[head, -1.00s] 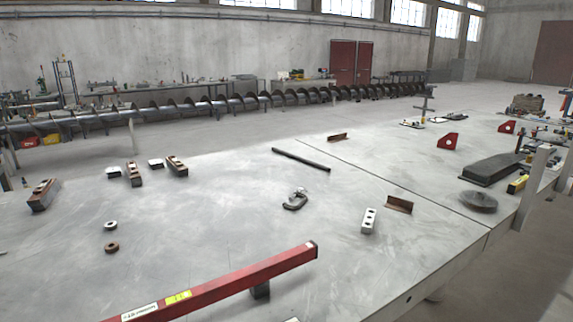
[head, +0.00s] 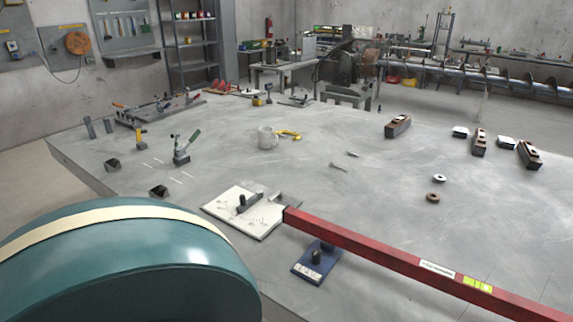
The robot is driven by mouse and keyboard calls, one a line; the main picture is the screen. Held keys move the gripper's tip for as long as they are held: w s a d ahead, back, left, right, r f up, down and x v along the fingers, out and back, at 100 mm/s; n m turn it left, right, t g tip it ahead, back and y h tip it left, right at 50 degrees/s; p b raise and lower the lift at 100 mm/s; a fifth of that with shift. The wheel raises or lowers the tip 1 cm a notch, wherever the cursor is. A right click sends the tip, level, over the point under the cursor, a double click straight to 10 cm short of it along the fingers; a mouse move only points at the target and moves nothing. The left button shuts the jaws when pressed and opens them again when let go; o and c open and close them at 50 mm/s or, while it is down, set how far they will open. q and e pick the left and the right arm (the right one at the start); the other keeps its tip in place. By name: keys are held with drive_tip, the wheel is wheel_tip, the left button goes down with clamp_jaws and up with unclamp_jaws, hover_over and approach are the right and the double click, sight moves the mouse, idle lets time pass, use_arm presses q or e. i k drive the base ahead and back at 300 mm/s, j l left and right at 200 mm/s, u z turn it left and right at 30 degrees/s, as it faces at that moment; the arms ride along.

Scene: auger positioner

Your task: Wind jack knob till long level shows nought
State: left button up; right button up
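The long red level (head: 390,262) runs from the middle of the head view to the lower right edge. A yellow-green patch (head: 478,284) with dark marks, perhaps its vial, shows on its side; the reading is too small to make out. Near the level's left end a small blue base (head: 308,271) with a dark knob (head: 317,257) stands on the table, partly under the level. It looks like the jack, but I cannot tell whether it touches the level. Neither gripper is in view.
A white plate (head: 232,221) with a dark block lies by the level's left end. The lower left view is blocked close up. The mid-table (head: 340,205) is mostly clear.

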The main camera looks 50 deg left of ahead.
sight(316, 254)
drive_tip(key=u, duration=1.45)
